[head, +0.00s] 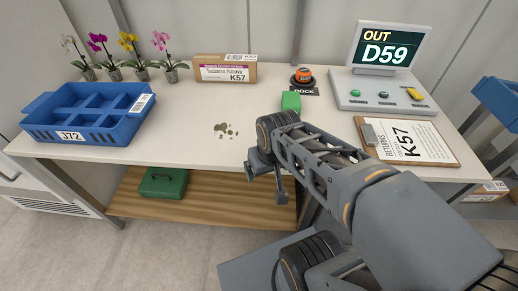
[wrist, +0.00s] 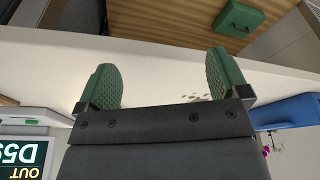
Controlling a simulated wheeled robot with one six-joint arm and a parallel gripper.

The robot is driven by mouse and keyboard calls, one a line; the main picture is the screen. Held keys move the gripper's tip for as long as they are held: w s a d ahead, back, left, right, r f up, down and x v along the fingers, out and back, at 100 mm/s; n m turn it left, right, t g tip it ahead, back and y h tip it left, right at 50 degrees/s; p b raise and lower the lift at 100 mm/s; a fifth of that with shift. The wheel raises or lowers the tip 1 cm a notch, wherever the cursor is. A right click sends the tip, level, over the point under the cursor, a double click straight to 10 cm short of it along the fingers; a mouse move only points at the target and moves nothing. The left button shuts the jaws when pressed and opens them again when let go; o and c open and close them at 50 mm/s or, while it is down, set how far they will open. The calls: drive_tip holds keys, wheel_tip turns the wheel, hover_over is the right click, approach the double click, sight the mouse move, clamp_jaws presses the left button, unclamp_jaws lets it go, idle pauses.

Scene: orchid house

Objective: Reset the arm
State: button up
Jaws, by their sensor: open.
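My arm reaches from the lower right of the head view over the front edge of the table (head: 190,125). My gripper (head: 266,184) hangs at the front edge, pointing down, with its fingers apart and nothing between them. In the wrist view my gripper (wrist: 163,78) shows two green ribbed fingers spread wide. The pale table top (wrist: 160,62) lies beyond them.
A green block (head: 291,101) stands close behind my arm. A blue crate (head: 72,137) marked J72 is at left, with potted orchids (head: 128,62) behind. A clipboard (head: 408,141) and console (head: 380,92) are at right. Crumbs (head: 224,130) lie mid-table; a green case (head: 163,183) sits below.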

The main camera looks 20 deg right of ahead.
wheel_tip(320, 180, up, 20)
drive_tip(key=m+t+p, duration=0.1)
drive_tip(key=p, duration=1.7)
drive_tip(key=shift+w+f, duration=0.2)
drive_tip(key=shift+w, duration=0.25)
drive_tip(key=shift+a, duration=0.1)
